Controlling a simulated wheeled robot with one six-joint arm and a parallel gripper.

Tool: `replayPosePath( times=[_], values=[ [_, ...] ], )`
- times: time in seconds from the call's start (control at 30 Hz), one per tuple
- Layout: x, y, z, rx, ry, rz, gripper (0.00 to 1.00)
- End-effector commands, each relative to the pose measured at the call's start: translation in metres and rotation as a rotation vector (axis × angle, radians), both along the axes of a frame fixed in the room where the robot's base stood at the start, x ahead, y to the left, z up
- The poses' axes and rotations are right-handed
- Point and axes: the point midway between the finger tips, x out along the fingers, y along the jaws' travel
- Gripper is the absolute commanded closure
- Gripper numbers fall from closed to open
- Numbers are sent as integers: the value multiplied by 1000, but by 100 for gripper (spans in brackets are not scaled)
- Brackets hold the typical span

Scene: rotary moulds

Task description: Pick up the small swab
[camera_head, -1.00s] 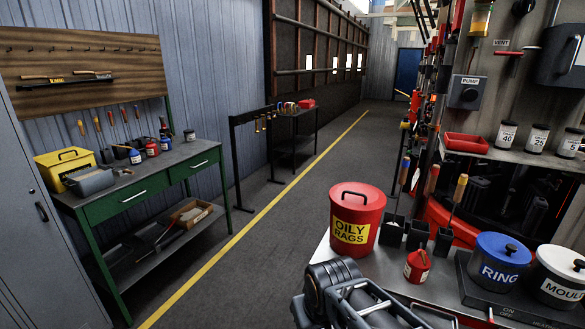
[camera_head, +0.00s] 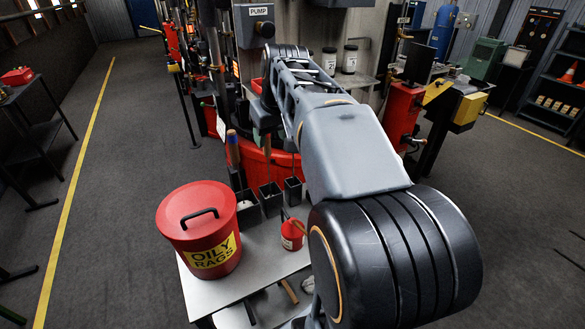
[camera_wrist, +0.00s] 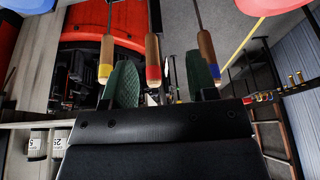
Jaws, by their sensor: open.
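Three long-handled tools with wooden grips and coloured ends show in the wrist view: one yellow-ended (camera_wrist: 105,58), one red-ended (camera_wrist: 153,58), one blue-ended (camera_wrist: 207,55). I cannot tell which is the small swab. In the head view a wooden grip (camera_head: 233,152) stands upright in one of several black holders (camera_head: 270,199); my arm hides much of the others. My gripper (camera_wrist: 160,60) is open, with its two green fingers apart. The red-ended grip appears between the fingers in the wrist view, with the blue-ended one beside the right finger. I see no contact.
A red oily rags bin (camera_head: 199,230) stands on the grey bench (camera_head: 262,265) left of the holders. A small red can (camera_head: 291,235) stands in front of them. The red rotary machine (camera_head: 270,168) is close behind. Open floor (camera_head: 115,190) lies to the left.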

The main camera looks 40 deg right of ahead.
Motion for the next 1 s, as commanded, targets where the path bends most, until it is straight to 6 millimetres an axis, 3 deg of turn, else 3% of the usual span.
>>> replayPosePath(
  times=[0.03, 0.13, 0.27, 0.37, 0.8, 1.0],
  values=[
    [6, -24, 23, -2, -8, -23, 47],
    [11, -57, 51, -6, -17, -38, 47],
    [13, -85, 75, -12, -28, -43, 47],
    [14, -97, 81, -14, -32, -43, 47],
    [41, -104, 22, -16, -34, -37, 47],
    [46, -105, 10, -18, -36, -38, 47]
  ],
)
